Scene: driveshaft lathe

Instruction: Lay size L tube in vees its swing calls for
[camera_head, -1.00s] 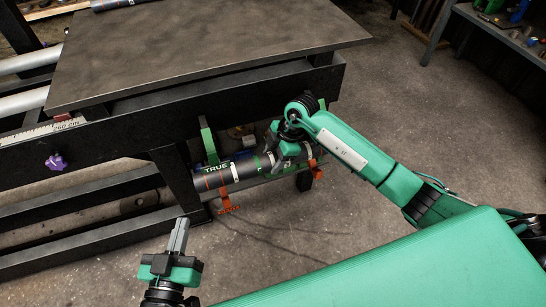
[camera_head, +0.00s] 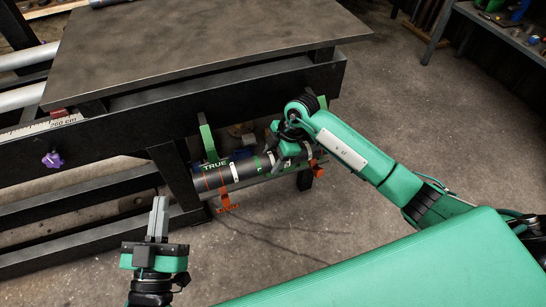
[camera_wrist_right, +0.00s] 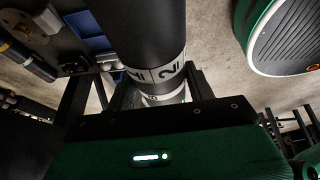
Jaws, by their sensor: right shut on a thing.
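A dark tube (camera_head: 226,176) with white bands and an orange ring lies lengthwise beneath the bench front, by green and orange hook-shaped supports. My right gripper (camera_head: 287,146) is shut on it near its right end. In the right wrist view the tube (camera_wrist_right: 145,30) rises from the gripper, with white marked bands close to the jaws. A green upper support (camera_head: 208,140) and an orange lower support (camera_head: 227,199) stand near its left end; whether the tube rests in them is unclear. My left gripper (camera_head: 158,216) is empty, its fingers together, pointing up, left of the tube.
A black frame with a flat dark plate (camera_head: 200,50) stands above the tube. A scale strip and a purple knob (camera_head: 52,160) are on its left front. A shelf (camera_head: 500,35) stands at the upper right. The floor between is clear.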

